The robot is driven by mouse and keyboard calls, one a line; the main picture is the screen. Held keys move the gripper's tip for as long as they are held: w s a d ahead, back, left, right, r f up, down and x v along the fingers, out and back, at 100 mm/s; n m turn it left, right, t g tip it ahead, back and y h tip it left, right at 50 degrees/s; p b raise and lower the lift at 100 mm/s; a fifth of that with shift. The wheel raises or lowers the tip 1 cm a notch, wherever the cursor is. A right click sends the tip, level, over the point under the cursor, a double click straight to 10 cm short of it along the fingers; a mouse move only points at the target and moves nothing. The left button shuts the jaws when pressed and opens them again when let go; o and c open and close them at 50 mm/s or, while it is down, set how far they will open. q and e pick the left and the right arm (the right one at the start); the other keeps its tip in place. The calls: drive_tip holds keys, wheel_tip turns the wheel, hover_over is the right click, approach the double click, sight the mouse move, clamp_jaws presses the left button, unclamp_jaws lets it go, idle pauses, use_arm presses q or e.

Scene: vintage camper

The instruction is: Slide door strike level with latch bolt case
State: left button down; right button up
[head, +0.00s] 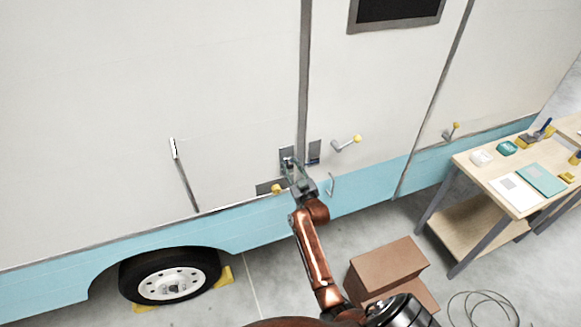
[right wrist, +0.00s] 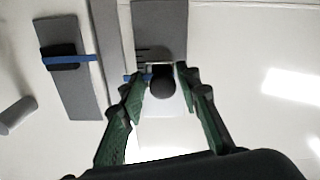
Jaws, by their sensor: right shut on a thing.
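The latch bolt case is a small black block (right wrist: 63,56) with a blue line across it, on a grey plate at left in the right wrist view; its plate (head: 315,148) shows right of the door gap in the head view. The door strike has a dark round knob (right wrist: 162,82) and a short blue mark, on a grey plate (right wrist: 160,25) with slots. In the right wrist view the strike's blue mark sits lower than the case's line, so they are not level. My right gripper (head: 290,166) is shut on the strike's knob. My left gripper is not in view.
A yellow knob (head: 277,189) and a hook (head: 331,184) are close below. Cardboard boxes (head: 388,265) stand on the floor; a workbench (head: 480,182) is at right.

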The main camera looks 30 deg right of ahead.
drive_tip(key=shift+a+f, duration=0.1)
drive_tip(key=shift+a, duration=0.05)
clamp_jaws()
wheel_tip(320, 180, down, 4)
drive_tip(key=shift+a+r+b, duration=0.1)
drive_tip(key=shift+b, duration=0.95)
drive_tip(key=o, duration=1)
unclamp_jaws()
drive_tip(key=shift+c, duration=0.2)
drive_tip(key=shift+w+a, duration=0.1)
drive_tip(key=shift+r, duration=0.1)
